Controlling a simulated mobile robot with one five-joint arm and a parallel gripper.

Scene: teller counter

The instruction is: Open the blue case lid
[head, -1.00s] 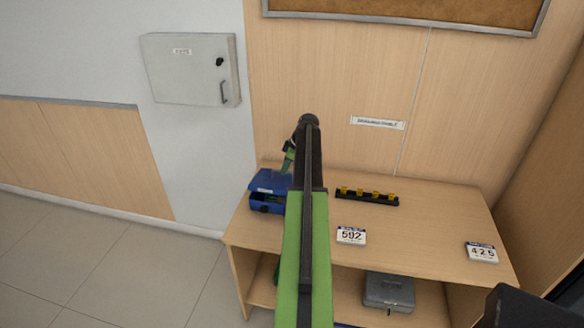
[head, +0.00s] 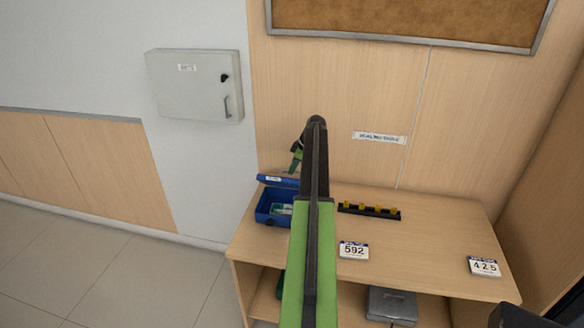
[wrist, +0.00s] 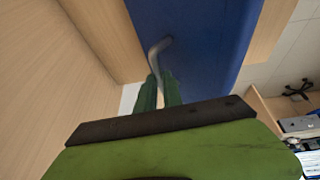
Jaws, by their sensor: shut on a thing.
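The blue case (head: 268,207) stands at the left of the counter top, and its lid (head: 275,179) is raised at the back, so light-coloured contents (head: 282,209) show inside. In the wrist view the lid (wrist: 195,30) fills the upper middle as a blue panel. A bent grey handle (wrist: 157,52) sits on it. My gripper (wrist: 158,86) has its green fingers shut on this handle. In the head view my gripper (head: 297,163) is just above the lid, and my arm hides part of the case's right side.
A black rack with yellow pieces (head: 369,211) lies right of my arm. A grey box (head: 391,306) is on the shelf below. A grey wall cabinet (head: 195,86) hangs at the left.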

